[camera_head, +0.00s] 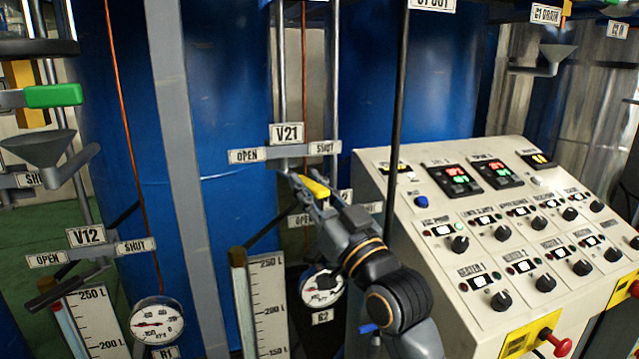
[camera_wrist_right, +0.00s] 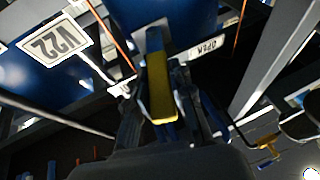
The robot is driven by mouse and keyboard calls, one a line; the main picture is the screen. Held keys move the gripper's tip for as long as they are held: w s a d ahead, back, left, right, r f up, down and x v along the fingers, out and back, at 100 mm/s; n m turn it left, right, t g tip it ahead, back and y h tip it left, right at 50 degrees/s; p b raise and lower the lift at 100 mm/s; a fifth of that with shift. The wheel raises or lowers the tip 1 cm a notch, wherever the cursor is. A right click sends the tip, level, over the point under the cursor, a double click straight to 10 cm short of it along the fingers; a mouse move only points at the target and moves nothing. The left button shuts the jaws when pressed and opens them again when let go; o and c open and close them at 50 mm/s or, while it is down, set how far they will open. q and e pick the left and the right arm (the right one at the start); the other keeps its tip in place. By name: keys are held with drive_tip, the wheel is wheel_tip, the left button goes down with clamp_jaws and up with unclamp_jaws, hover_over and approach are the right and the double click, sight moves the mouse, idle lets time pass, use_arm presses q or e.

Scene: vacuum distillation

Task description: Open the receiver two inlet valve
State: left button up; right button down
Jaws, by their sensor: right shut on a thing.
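My right gripper (camera_head: 313,195) is shut on this handle, which also shows between the fingers in the right wrist view (camera_wrist_right: 160,95). My arm reaches in from the lower right and partly hides the labels below. My left gripper is not in view.
Below V21 sit another OPEN plate (camera_head: 303,220), partly hidden, and the R2 gauge (camera_head: 322,290). A control panel (camera_head: 500,250) stands close to my arm on the right. Valve V12 (camera_head: 86,236), a funnel (camera_head: 40,150) and a green handle (camera_head: 53,95) are at left.

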drive_tip(key=shift+r, duration=0.1)
idle(0.3)
drive_tip(key=c, duration=1.2)
unclamp_jaws()
drive_tip(key=shift+a, duration=0.1)
drive_tip(key=shift+o, duration=0.2)
drive_tip(key=v, duration=1.2)
